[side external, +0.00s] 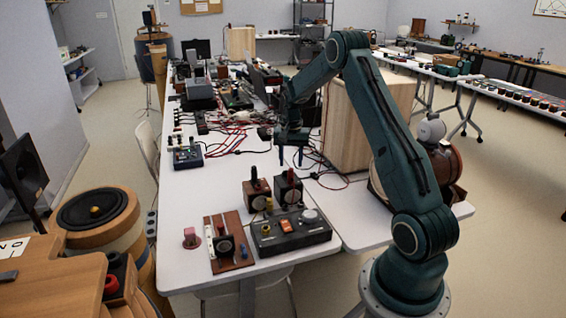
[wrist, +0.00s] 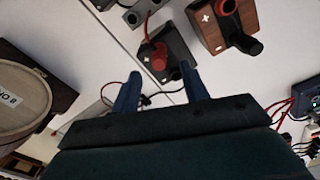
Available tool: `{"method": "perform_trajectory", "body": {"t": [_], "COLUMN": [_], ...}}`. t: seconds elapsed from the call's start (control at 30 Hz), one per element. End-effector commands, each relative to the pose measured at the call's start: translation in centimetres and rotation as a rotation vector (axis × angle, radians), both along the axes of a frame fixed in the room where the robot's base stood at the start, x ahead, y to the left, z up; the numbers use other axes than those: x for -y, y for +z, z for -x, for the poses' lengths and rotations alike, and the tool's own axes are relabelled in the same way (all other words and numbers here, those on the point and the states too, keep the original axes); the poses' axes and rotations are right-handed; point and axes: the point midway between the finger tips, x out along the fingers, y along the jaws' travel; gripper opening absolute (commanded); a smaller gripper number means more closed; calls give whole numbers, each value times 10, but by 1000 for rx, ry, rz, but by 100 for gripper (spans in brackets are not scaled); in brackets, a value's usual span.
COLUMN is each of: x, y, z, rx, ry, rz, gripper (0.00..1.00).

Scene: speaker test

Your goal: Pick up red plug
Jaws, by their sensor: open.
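A red plug (wrist: 158,56) sits on a small dark box (wrist: 176,48) at the top middle of the wrist view. A red lead loops up from it. In the side view, two small boxes with upright plugs stand on the white table; the right one (side external: 288,190) is below my gripper in the picture, its plug too small to make out clearly. My gripper (side external: 290,156) is open and empty, fingers pointing down above the table. In the wrist view my two blue fingers (wrist: 160,76) are apart, and the red plug shows just beyond the gap between them.
A wooden box (wrist: 230,28) with a dark plug stands close to the right of the dark box. A black control unit (side external: 290,232) is at the table's near end. A large wooden cabinet (side external: 345,125) is beside my arm. Loose cables (side external: 235,130) lie behind.

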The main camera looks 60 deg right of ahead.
Motion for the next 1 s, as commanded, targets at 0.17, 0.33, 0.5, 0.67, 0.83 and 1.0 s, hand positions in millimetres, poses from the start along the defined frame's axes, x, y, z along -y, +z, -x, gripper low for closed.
{"method": "perform_trajectory", "body": {"t": [0.17,0.33,0.5,0.67,0.83,1.0], "x": [-1,-3,-4,-4,-4,-4], "y": [-5,-22,-42,-51,-52,-52], "z": [1,2,3,2,2,2], "rx": [-2,-3,-3,-2,-1,-1], "ry": [0,0,0,1,1,1], "rz": [-1,-3,-2,0,0,-1], "gripper": [45,45,45,45,45,45]}}
